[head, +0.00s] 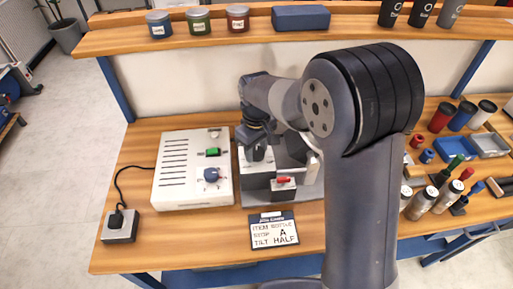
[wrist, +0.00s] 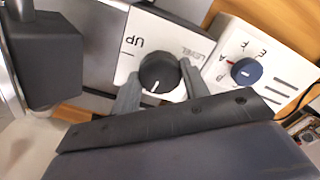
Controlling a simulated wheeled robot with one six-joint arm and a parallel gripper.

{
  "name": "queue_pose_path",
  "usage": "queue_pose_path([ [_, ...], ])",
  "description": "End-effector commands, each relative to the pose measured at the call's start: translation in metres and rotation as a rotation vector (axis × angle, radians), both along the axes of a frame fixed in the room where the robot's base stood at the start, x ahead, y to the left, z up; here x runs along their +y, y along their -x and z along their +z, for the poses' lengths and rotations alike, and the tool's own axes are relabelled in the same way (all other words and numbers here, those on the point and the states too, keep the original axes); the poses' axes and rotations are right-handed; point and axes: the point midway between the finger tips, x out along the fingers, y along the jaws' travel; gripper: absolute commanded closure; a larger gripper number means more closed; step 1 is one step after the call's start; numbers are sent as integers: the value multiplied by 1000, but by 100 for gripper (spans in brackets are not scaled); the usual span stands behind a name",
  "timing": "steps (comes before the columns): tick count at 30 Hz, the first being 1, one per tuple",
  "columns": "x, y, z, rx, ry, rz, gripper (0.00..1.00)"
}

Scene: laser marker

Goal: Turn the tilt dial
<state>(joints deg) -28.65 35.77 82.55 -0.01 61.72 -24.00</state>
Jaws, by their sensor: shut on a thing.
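The tilt dial (wrist: 160,72) is a round black knob on a white plate (wrist: 137,45) printed with UP and LEVEL. A white line on the dial points down in the wrist view, away from both words. My gripper (wrist: 161,84) has one finger on each side of the dial and is shut on it. In the head view my gripper (head: 257,147) is at the marker machine (head: 288,189), and it hides the dial there. A card (head: 274,231) in front reads ITEM BOTTLE, STOP A, TILT HALF.
A white control box (head: 170,170) with a green switch (head: 212,152) and a blue knob (head: 211,174) stands left of the machine. A red-tipped lever (head: 283,180) sits at the machine's front. Bottles and trays crowd the bench at right.

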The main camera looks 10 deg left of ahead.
Motion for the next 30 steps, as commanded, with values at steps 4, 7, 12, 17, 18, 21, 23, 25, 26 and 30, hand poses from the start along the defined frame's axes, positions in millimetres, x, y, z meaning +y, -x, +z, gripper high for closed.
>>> queue_pose_path([
  [4,0,0,1,-2,-1,63,80],
  [7,0,0,1,-3,-2,91,80],
  [12,0,-1,1,-3,-2,116,80],
  [17,0,-1,1,-3,-2,122,80],
  [18,1,-1,1,-3,-2,122,80],
  [21,1,-1,1,-3,-2,121,80],
  [23,1,-1,1,-3,-2,121,80],
  [25,1,-1,1,-3,-2,121,55],
  [26,1,-1,1,-3,-2,121,53],
  [30,0,0,0,-2,-1,120,42],
])
